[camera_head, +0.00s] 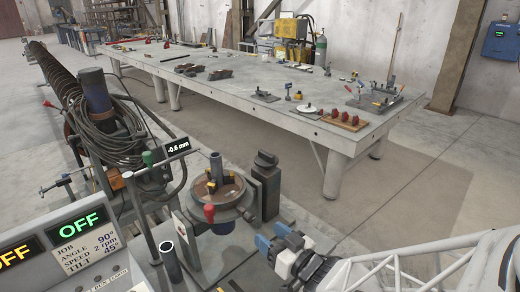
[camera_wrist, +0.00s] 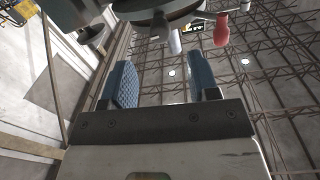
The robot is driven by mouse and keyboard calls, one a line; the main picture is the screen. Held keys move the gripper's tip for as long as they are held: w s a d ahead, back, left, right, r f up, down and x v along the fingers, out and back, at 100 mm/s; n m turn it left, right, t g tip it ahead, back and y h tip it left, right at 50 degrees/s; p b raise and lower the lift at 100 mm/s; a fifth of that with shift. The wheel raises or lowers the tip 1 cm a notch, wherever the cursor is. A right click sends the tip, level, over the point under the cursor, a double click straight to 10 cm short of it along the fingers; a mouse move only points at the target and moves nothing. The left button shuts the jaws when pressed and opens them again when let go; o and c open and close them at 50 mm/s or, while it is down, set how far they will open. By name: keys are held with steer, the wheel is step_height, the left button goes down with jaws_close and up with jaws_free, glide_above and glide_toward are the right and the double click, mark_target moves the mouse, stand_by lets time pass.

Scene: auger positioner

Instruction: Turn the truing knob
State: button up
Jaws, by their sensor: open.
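A dark knob (camera_head: 265,159) caps a dark post right of the round positioner table (camera_head: 240,208). A red knob (camera_head: 209,213) is at the table's front and a green knob (camera_head: 147,158) is left of it. No label shows which is the truing knob. A small display (camera_head: 178,147) reads -0.6 mm. My gripper (camera_head: 273,236) is right of and nearer than the positioner, with blue finger pads. In the wrist view my gripper (camera_wrist: 163,80) is open, with nothing between the pads. A red knob (camera_wrist: 221,30) and a pale handle (camera_wrist: 174,40) show beyond the fingers, apart from them.
A control panel (camera_head: 70,245) stands at the lower left, with displays reading OFF. A long auger (camera_head: 58,80) and coiled cable (camera_head: 115,135) lie behind it. A large grey workbench (camera_head: 225,90) with fixtures runs across the back. Floor is clear between bench and positioner.

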mark_target(252, 220)
steer(key=shift+x, duration=3.75)
steer(key=c, duration=0.9)
